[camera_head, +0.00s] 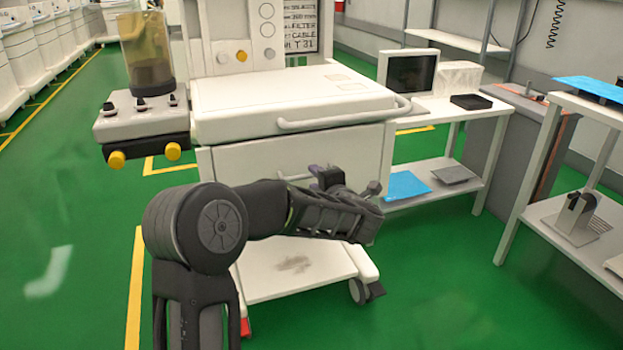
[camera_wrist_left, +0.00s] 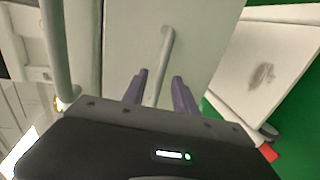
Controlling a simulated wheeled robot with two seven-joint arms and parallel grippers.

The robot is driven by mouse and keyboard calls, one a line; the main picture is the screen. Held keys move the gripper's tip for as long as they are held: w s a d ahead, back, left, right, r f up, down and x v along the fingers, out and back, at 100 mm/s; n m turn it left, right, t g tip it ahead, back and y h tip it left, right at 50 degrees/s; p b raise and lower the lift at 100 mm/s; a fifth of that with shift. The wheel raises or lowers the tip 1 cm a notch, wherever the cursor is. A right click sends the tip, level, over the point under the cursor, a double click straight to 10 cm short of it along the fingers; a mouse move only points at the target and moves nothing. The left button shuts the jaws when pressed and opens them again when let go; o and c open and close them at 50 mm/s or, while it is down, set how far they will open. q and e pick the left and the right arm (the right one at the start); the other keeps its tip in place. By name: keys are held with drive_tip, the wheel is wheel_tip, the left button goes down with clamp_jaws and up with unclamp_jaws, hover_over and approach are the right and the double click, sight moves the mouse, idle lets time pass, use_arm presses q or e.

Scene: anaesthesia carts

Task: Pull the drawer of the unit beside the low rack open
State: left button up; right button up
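The white cart (camera_head: 295,95) stands in front of me with its drawer front (camera_head: 300,155) below the worktop. The drawer looks shut. A pale bar handle (camera_head: 292,178) on the drawer is partly hidden behind my left gripper (camera_head: 322,176). In the left wrist view the handle (camera_wrist_left: 167,48) runs down between the two purple fingers of the gripper (camera_wrist_left: 160,88). The fingers are apart, one on each side of the bar, and I see no clear contact. The drawer front (camera_wrist_left: 125,35) fills the space behind them. My right gripper is not in view.
A larger rail (camera_head: 345,118) runs along the worktop edge above the drawer. The cart's low shelf (camera_head: 300,280) sits beneath. A low two-level rack (camera_head: 450,165) with a monitor (camera_head: 412,72) stands to the right. Green floor (camera_head: 430,290) is clear at front right.

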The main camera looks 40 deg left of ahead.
sight(312, 176)
use_arm(q)
drive_tip(key=shift+b+x, duration=0.35)
drive_tip(key=shift+x, duration=1.5)
clamp_jaws()
